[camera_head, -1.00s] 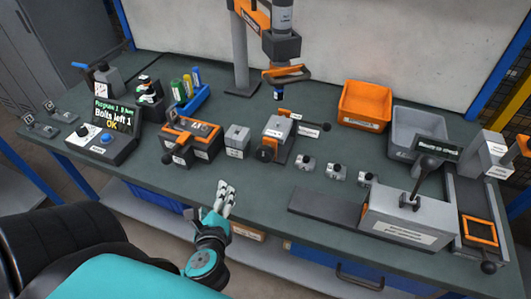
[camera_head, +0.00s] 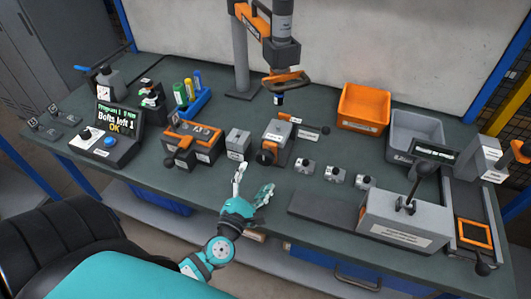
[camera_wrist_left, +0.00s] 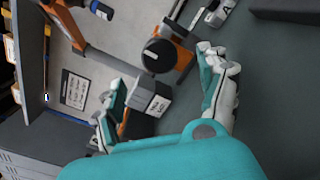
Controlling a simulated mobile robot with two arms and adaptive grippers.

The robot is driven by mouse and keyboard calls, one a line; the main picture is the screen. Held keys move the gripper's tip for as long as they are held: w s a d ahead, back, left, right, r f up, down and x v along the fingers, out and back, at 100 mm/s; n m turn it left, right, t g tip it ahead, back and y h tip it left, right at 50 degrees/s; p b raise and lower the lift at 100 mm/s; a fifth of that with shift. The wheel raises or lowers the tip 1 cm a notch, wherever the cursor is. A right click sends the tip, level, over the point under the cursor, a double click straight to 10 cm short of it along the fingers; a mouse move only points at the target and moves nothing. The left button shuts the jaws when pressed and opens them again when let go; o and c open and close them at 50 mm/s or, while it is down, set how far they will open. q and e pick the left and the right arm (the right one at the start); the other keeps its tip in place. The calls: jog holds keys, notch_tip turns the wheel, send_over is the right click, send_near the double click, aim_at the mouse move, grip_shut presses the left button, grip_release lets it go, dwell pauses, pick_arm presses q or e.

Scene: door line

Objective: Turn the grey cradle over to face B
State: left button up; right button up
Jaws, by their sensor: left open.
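A grey block that looks like the cradle (camera_head: 279,131) sits in an orange stand with a round black knob in front and a black-handled lever at its right. The knob (camera_wrist_left: 158,56) shows between my fingers in the left wrist view. No face letter is readable. A separate small grey block (camera_head: 238,141) with a white label stands just left of the stand; it also shows in the left wrist view (camera_wrist_left: 152,95). My left gripper (camera_head: 253,181) is open and empty, its fingers spread, at the bench's front edge, short of both blocks. My right gripper is out of view.
An orange and grey fixture (camera_head: 192,143) with a black knob stands at the left. Several small metal parts (camera_head: 334,174) lie to the right. A tool hangs from an orange arm (camera_head: 285,78) above the back. A lever press (camera_head: 408,220) stands at the front right.

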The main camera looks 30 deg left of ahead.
aim_at(264, 161)
pick_arm(q)
jog(key=p+x, duration=0.1)
jog(key=x, duration=0.8)
jog(key=shift+a, duration=0.1)
jog(key=c, duration=1.2)
